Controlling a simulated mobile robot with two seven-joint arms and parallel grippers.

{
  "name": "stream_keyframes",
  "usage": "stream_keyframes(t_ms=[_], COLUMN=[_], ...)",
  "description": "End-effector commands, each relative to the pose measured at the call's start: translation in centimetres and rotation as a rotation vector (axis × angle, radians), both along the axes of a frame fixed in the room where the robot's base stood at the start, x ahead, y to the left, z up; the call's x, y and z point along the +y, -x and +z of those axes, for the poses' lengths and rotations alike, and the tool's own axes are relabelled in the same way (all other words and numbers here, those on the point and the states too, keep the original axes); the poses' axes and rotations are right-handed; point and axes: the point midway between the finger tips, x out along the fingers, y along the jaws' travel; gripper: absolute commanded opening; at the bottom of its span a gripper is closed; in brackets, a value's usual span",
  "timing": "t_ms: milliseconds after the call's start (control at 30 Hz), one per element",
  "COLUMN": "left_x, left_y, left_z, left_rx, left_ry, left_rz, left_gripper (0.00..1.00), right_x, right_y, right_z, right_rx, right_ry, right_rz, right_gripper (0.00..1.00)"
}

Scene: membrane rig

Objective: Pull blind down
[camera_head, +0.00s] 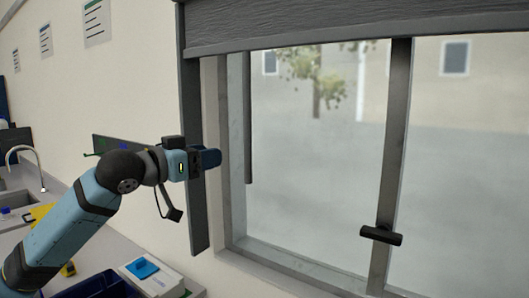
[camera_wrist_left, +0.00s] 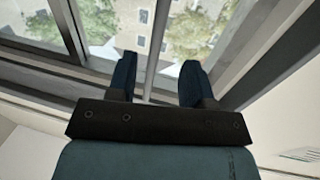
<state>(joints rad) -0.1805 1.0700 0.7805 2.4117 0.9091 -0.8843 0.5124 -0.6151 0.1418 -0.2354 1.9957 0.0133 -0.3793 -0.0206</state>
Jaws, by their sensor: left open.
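The dark grey blind (camera_head: 330,24) is rolled up across the top of the window, its lower bar tilted in the picture. A narrow dark strip (camera_head: 248,120) runs down below it along the left side of the glass; I cannot tell whether it belongs to the blind. My left gripper (camera_head: 211,158) is in front of the left window edge, well below the blind. In the left wrist view its two dark blue fingers (camera_wrist_left: 159,80) are apart. A thin pale upright bar shows between them, apparently beyond; nothing is visibly held. My right gripper is out of view.
The window frame (camera_head: 396,130) has a dark handle (camera_head: 381,235) at lower right. A tall dark side rail (camera_head: 193,110) stands left of the window. A counter with a sink (camera_head: 18,200), a blue tray (camera_head: 95,286) and a white box (camera_head: 150,277) lies below my left arm.

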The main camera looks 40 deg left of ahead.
Motion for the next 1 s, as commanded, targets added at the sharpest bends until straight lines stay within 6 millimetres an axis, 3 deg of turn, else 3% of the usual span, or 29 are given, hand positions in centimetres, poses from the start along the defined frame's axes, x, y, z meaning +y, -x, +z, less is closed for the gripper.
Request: stream_keyframes(t_ms=[167, 600, 1000], left_x=[-0.3, -0.9, -1.4], left_y=[-0.4, -7.9, -11.9], left_z=[0.7, 0.9, 1.3], left_rx=[-0.004, -0.006, -0.008], left_ry=[-0.003, -0.007, -0.003], left_rz=[-0.004, -0.003, -0.001], left_gripper=[0.46, 0.46, 0.46], right_x=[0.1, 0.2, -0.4], right_y=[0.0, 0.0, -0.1], right_z=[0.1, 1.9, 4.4], right_rx=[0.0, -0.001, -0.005], right_ry=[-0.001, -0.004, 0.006], right_rz=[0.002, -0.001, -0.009], right_gripper=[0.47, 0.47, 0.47])
